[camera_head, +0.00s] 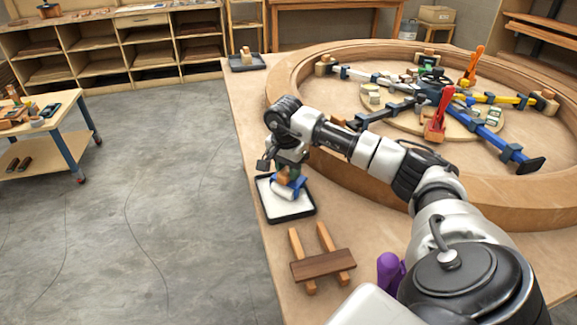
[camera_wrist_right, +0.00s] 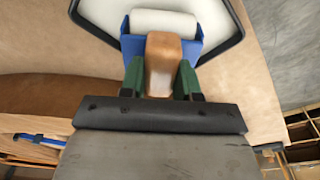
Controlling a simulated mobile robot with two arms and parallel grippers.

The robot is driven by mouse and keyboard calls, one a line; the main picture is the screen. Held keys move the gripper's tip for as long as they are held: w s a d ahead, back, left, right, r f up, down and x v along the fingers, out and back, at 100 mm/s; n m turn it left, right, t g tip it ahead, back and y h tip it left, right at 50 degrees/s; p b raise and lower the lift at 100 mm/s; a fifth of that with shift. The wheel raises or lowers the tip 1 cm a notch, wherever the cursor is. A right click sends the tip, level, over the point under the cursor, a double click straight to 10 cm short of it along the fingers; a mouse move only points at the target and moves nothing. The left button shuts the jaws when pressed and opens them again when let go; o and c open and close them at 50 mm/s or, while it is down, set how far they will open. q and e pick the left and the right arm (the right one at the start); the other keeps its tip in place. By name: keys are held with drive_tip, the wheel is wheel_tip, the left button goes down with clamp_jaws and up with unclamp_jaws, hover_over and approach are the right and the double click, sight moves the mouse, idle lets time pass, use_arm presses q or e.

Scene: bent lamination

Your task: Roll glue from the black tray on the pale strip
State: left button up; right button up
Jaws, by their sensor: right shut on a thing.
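My right gripper (camera_head: 288,168) is shut on the wooden handle of a glue roller (camera_head: 287,188). In the right wrist view, the green fingertips (camera_wrist_right: 160,80) close on both sides of the handle (camera_wrist_right: 162,62). A blue frame (camera_wrist_right: 192,48) holds the white roller sleeve (camera_wrist_right: 165,22). The roller is over the white glue in the black tray (camera_head: 290,219) near the table's left edge; I cannot tell whether the sleeve touches the glue. The tray's black rim also shows in the wrist view (camera_wrist_right: 226,48). I cannot pick out the pale strip for certain. My left gripper is out of view.
A brown board (camera_head: 323,265) lies across two wooden sticks in front of the tray. A big curved wooden ring (camera_head: 335,185) with several clamps (camera_head: 437,112) fills the table's right side. A small dark tray with blocks (camera_head: 247,66) stands at the far corner.

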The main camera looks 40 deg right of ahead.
drive_tip(key=shift+r+p, duration=2.1)
drive_tip(key=shift+r, duration=0.85)
drive_tip(key=shift+a+f, duration=0.1)
